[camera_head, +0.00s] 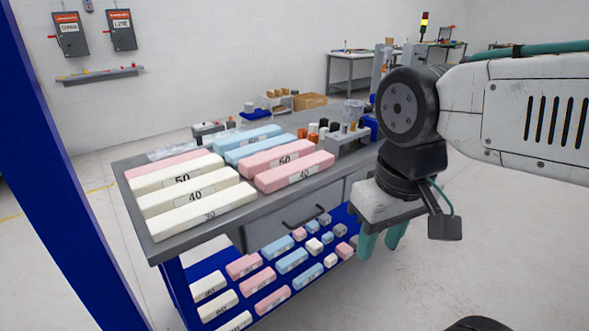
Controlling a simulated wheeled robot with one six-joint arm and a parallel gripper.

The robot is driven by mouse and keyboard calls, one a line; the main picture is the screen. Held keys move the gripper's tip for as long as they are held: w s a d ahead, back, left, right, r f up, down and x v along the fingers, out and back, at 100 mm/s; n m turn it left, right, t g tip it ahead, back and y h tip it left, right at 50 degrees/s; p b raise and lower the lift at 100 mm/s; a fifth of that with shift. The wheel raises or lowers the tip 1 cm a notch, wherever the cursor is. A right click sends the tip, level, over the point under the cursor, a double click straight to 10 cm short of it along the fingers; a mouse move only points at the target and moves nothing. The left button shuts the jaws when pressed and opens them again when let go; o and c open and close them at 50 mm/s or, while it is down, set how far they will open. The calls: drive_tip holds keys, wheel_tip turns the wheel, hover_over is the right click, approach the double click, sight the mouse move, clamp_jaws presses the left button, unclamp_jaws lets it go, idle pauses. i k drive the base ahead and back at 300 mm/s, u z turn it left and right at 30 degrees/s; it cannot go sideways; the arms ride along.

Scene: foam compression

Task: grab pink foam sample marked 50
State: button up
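A pink foam block (262,161), its label looking like 50, lies on the grey table top (160,246) in the right-hand row. A nearer pink block (318,163) marked 40 lies directly in front of it. Another pink block (150,168) lies at the far left behind the white ones, its label hidden. My gripper (379,251) hangs to the right of the table's front edge, fingers pointing down and apart, with nothing between them. It is apart from all the blocks.
White blocks (160,220) fill the left row, and blue blocks (236,156) lie behind the pink pair. Bottles and a grey rack (350,139) stand at the right rear. A drawer handle (304,217) juts from the front, above a blue shelf (205,268) of small foam pieces.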

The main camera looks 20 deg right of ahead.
sight(249, 167)
drive_tip(key=z, duration=0.5)
drive_tip(key=k, duration=0.6)
drive_tip(key=z, duration=0.95)
drive_tip(key=i, duration=1.65)
drive_tip(key=u, duration=1.15)
drive_tip(key=i, duration=0.8)
drive_tip(key=u, duration=0.8)
